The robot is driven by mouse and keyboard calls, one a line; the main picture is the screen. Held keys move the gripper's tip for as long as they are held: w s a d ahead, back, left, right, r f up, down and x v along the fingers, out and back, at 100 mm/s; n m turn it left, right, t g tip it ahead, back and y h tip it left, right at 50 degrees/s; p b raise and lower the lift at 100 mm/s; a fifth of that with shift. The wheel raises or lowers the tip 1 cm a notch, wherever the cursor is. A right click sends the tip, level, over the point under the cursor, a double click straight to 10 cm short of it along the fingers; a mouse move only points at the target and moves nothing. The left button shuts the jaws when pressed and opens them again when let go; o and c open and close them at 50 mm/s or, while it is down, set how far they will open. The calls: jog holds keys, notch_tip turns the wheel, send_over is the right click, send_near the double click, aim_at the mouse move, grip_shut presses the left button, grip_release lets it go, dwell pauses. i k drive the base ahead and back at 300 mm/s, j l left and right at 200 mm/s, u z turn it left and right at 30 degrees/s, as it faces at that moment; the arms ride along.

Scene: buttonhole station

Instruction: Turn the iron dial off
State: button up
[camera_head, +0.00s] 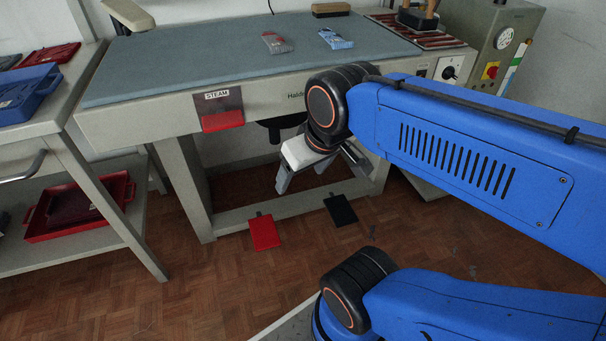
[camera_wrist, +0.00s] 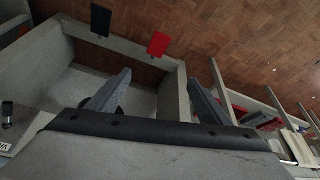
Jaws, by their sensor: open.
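The dial (camera_head: 449,72) is a black knob on a white plate, on the front panel at the table's right end. Its pointer is too small to read. A red and yellow switch (camera_head: 490,71) is to its right, and a small dark switch (camera_head: 421,72) to its left. My gripper (camera_head: 322,180) is open and empty, its fingers pointing down in front of the table's front edge, left of and below the dial and well apart from it. In the wrist view my open fingers (camera_wrist: 160,80) show with nothing between them; I cannot make out the dial there.
A red steam plate (camera_head: 222,121) hangs on the table's front. Red (camera_head: 264,232) and black (camera_head: 341,210) pedals are below. The pressing table (camera_head: 190,60) holds two small cloth pieces and a brush. A gauge (camera_head: 503,38) is on the grey cabinet. A trolley with trays (camera_head: 30,92) stands left.

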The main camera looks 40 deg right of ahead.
aim_at(448, 73)
jog(key=k+j+z, duration=0.1)
jog(key=z, duration=2.7)
